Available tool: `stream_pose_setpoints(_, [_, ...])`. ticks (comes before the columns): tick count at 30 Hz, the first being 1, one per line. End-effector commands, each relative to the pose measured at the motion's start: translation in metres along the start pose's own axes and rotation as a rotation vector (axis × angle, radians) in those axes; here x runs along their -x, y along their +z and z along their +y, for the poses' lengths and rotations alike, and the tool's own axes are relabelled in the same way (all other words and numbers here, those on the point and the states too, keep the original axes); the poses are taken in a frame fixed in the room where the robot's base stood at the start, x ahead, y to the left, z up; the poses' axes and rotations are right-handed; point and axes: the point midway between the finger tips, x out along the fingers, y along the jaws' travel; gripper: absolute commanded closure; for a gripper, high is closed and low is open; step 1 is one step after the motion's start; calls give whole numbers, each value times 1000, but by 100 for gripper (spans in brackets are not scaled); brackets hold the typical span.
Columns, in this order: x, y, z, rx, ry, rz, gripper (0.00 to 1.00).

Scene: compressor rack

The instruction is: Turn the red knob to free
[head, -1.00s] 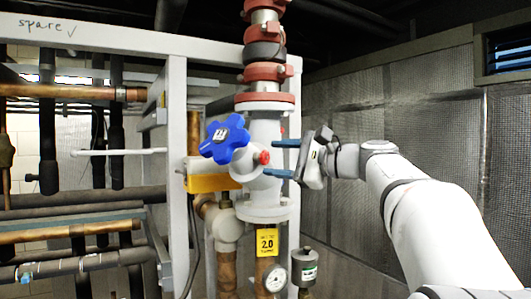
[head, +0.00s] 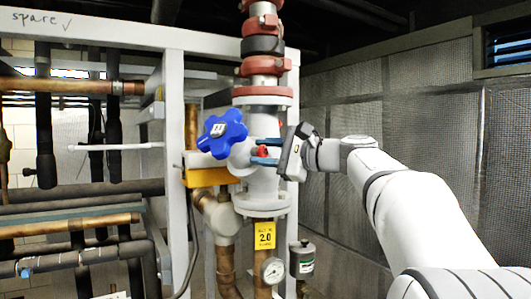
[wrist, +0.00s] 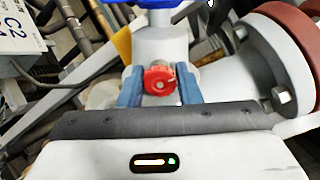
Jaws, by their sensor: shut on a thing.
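The small red knob (head: 262,151) sits on the side of the white valve body (head: 263,185), to the right of the blue star-shaped handwheel (head: 222,134). My gripper (head: 265,152) reaches in from the right, its blue fingers around the knob. In the wrist view the red knob (wrist: 159,79) lies between the two blue fingers of my gripper (wrist: 160,88). The fingers are shut on the knob. The blue handwheel (wrist: 155,3) shows only at the top edge there. Any position mark on the knob is too small to read.
A grey steel frame post (head: 178,180) and a yellow block (head: 210,177) stand left of the valve. Red flanges (head: 262,91) lie above, and a gauge (head: 273,270) and a grey canister (head: 302,259) below. Free room lies to the right, before the meshed wall (head: 430,130).

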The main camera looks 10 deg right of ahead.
Motion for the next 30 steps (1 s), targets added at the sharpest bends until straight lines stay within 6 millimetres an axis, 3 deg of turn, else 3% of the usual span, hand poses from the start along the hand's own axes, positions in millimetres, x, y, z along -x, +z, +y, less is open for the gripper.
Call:
stream_pose_setpoints(3, [0, 0, 0, 0, -1, 0, 92])
stream_pose_setpoints(21, [-1, 1, 0, 132, 0, -2, 92])
stream_pose_setpoints(22, [-1, 1, 0, 132, 0, -2, 68])
stream_pose_setpoints(30, [-1, 1, 0, 131, 0, -2, 48])
